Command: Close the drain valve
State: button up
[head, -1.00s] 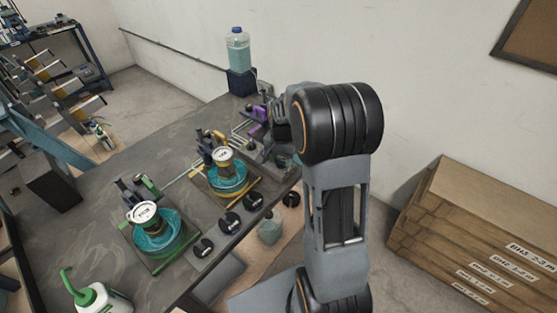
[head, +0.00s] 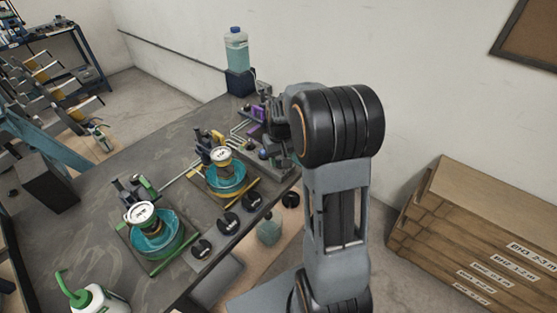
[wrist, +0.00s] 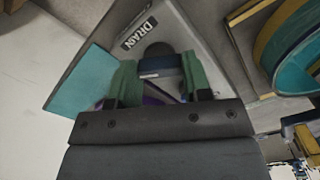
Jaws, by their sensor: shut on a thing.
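A dark round part lies just beyond the handle. My gripper (wrist: 161,78) has a green pad on each side of the handle and is shut on it. The lower part of the handle is hidden by the gripper body. In the head view my arm largely hides the gripper and the valve at the far end of the bench.
Two teal round basins with gauges (head: 222,155) (head: 143,211) stand on the bench (head: 95,185). Several black knobs line its front edge. A bottle of pale liquid (head: 236,52) stands at the back.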

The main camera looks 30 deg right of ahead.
jog(key=n, duration=0.5)
jog(key=shift+w+r+n, duration=0.15)
jog(key=shift+n, duration=0.25)
jog(key=shift+a+n, duration=0.1)
jog(key=shift+n, duration=0.2)
jog(key=o, duration=0.7)
jog(key=shift+a, duration=0.15)
jog(key=shift+o, duration=1.1)
notch_tip(320, 180, up, 14)
jog(key=shift+b, duration=0.35)
jog(key=shift+f, duration=0.2)
